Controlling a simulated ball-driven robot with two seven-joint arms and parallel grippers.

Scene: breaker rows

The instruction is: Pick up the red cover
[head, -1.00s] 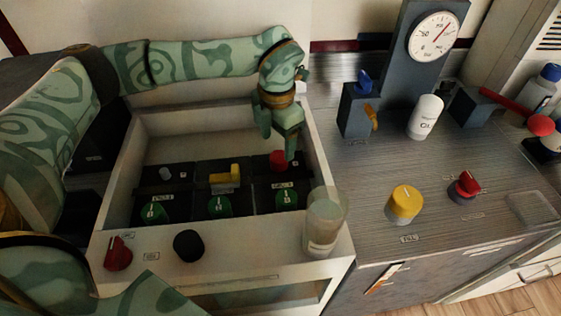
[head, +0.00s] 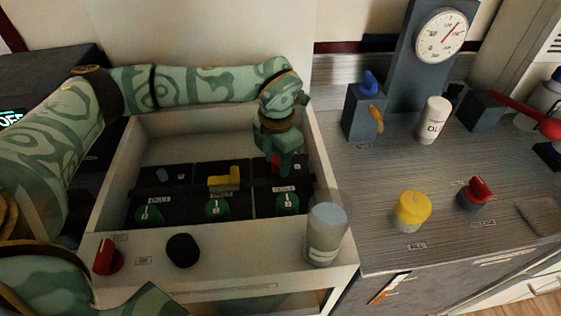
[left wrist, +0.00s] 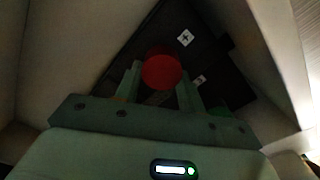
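The red cover (head: 275,163) is a small red cylinder on the right-hand dark breaker inside the white box. It is partly hidden by my left gripper (head: 283,168) in the head view. In the left wrist view the red cover (left wrist: 161,70) shows as a round red end between the two green fingers of my left gripper (left wrist: 160,82). The fingers flank it closely, and I cannot tell whether they press on it. The cover looks level with the breakers. My right gripper is not in view.
The box wall (head: 322,150) rises close to the right of my left gripper. A yellow handle (head: 224,179) is on the middle breaker. A clear cup (head: 326,236), a black knob (head: 182,250) and a red knob (head: 107,257) are on the box's front ledge. A yellow button (head: 412,210) is on the counter.

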